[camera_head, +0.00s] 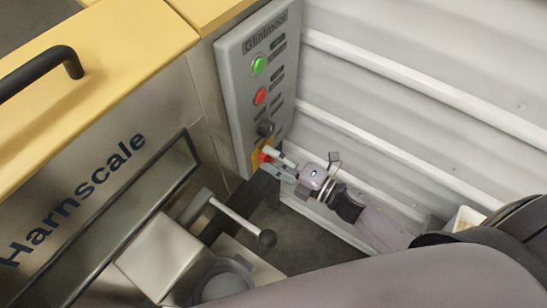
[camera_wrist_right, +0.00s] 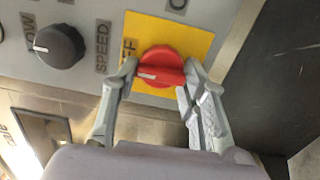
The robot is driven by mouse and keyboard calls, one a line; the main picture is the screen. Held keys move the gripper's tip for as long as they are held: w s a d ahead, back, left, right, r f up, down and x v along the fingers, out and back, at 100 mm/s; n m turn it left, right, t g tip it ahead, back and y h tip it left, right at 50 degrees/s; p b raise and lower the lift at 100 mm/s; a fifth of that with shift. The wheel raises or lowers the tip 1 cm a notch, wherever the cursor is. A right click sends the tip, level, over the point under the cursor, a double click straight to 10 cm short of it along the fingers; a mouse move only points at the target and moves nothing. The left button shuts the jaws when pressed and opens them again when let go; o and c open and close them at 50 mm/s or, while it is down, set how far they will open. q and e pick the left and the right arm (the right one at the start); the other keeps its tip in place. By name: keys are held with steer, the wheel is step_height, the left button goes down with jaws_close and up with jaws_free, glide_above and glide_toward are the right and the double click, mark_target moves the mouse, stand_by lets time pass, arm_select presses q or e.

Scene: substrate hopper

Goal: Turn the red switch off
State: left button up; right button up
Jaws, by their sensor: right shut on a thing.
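The red switch (camera_wrist_right: 160,68) is a round knob with a white pointer line, on a yellow plate (camera_wrist_right: 190,33). In the right wrist view its pointer line lies roughly level, toward the left, where a partly hidden label ending in "FF" shows. My right gripper (camera_wrist_right: 158,80) has one finger on each side of the knob and is shut on it. In the head view my right gripper (camera_head: 277,165) is at the low end of the grey control panel (camera_head: 236,83), and the red switch (camera_head: 266,154) shows partly behind its fingers. My left gripper is not in view.
A black speed knob (camera_wrist_right: 59,46) sits left of the switch in the wrist view. Above it on the panel are a red button (camera_head: 260,96) and a green button (camera_head: 259,65). A lever with a black ball (camera_head: 267,238) juts out below. A ribbed white wall (camera_head: 400,95) stands right.

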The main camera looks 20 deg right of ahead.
steer(key=o, duration=1.2)
steer(key=shift+c, duration=0.2)
steer(key=v, duration=1.2)
